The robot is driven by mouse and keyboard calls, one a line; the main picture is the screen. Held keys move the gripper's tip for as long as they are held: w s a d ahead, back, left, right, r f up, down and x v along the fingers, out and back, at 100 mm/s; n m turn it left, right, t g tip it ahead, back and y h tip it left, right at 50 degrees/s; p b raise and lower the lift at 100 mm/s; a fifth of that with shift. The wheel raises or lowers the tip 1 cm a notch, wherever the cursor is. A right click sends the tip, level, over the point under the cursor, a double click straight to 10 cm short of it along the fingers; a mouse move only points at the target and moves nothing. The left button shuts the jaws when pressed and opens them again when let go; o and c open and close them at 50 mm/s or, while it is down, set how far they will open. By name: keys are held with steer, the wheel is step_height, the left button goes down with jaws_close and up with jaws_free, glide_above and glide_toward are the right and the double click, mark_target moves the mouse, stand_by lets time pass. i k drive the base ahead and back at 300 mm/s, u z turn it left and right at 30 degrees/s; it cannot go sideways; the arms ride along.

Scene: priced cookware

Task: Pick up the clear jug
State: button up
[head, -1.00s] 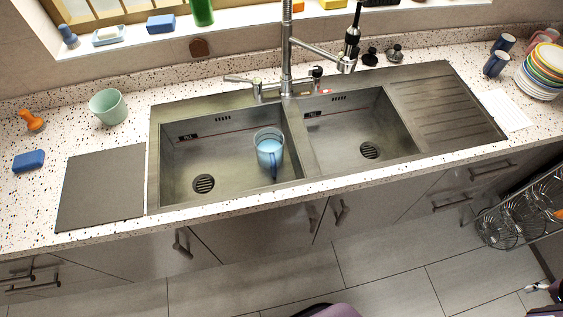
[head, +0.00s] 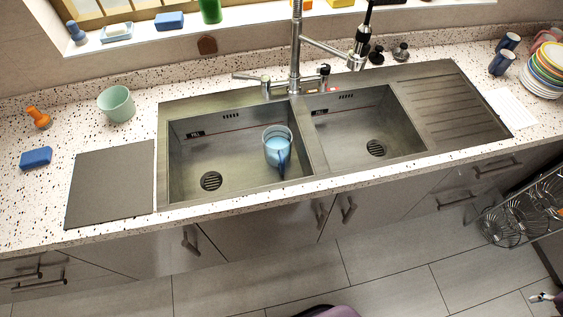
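The clear jug (head: 277,147) stands in the left sink basin (head: 205,160), near its right wall. It is see-through with a light blue tint inside and a darker blue handle towards the front. Nothing is touching it from my arm. A small dark and white part at the lower right edge looks like the tip of my gripper (head: 541,297), over the floor and far from the jug. Most of it is outside the picture, and I cannot tell whether it is open or shut.
A tall faucet (head: 296,50) rises behind the basins. The right basin (head: 375,125) is empty. A grey board (head: 110,185) lies left of the sink, near a green cup (head: 116,103) and a blue sponge (head: 36,157). Stacked plates (head: 545,72) stand right; a wire rack (head: 520,212) stands below.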

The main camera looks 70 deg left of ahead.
mark_target(277, 140)
steer(key=k, duration=2.3)
steer(key=u, duration=1)
steer(key=i, duration=1.05)
steer(key=z, duration=0.05)
